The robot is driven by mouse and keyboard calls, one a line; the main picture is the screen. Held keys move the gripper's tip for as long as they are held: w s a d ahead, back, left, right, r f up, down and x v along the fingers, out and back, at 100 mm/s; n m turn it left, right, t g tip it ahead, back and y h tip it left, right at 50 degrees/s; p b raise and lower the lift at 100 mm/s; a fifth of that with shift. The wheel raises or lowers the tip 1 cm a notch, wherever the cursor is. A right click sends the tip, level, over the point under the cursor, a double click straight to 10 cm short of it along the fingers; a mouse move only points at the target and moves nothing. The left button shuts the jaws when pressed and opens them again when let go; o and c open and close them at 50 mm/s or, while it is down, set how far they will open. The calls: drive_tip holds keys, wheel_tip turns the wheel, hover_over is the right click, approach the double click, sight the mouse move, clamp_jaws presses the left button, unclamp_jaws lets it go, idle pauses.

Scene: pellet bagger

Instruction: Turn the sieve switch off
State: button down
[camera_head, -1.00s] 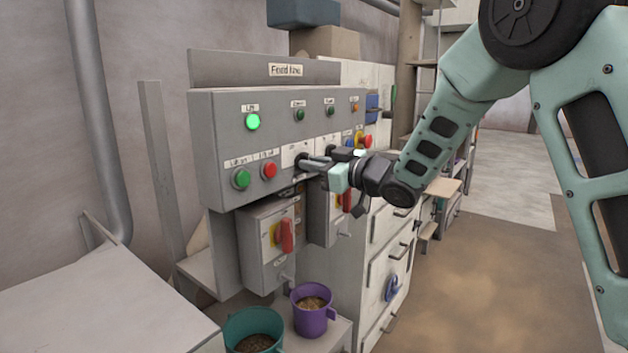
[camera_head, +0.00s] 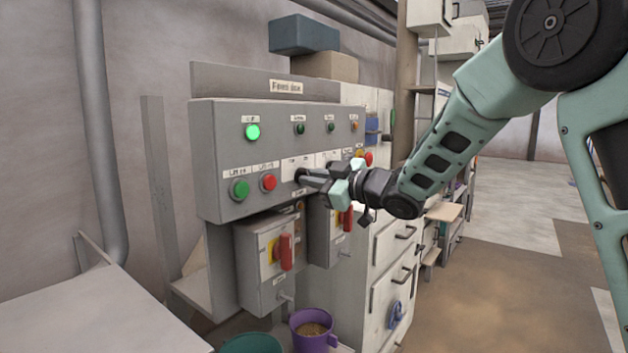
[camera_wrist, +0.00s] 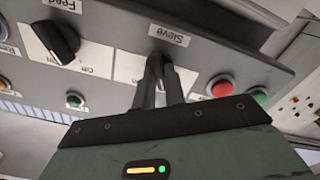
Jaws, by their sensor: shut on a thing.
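The sieve switch (camera_wrist: 155,65) is a dark knob on the grey panel, below its upside-down "Sieve" label in the wrist view. My gripper (camera_wrist: 160,82) has its two fingers closed around this knob, which hide much of it, so I cannot tell its exact setting. In the head view my gripper (camera_head: 308,180) reaches the panel (camera_head: 225,150) from the right, just right of the red button. The knob (camera_head: 298,174) shows there only as a small dark spot at the fingertips.
The black feed knob (camera_wrist: 55,40) is beside the sieve switch. A red button (camera_head: 268,182) and a green button (camera_head: 240,190) are to the left; a green lamp (camera_head: 252,132) is lit above. Red-handled switch boxes (camera_head: 262,270) hang below. A purple mug (camera_head: 312,330) stands underneath.

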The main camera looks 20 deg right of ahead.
drive_tip(key=c, duration=1.5)
unclamp_jaws()
drive_tip(key=shift+o, duration=0.2)
drive_tip(key=shift+d, duration=0.1)
drive_tip(key=b+v, duration=0.2)
drive_tip(key=v, duration=1.5)
drive_tip(key=shift+s, duration=0.15)
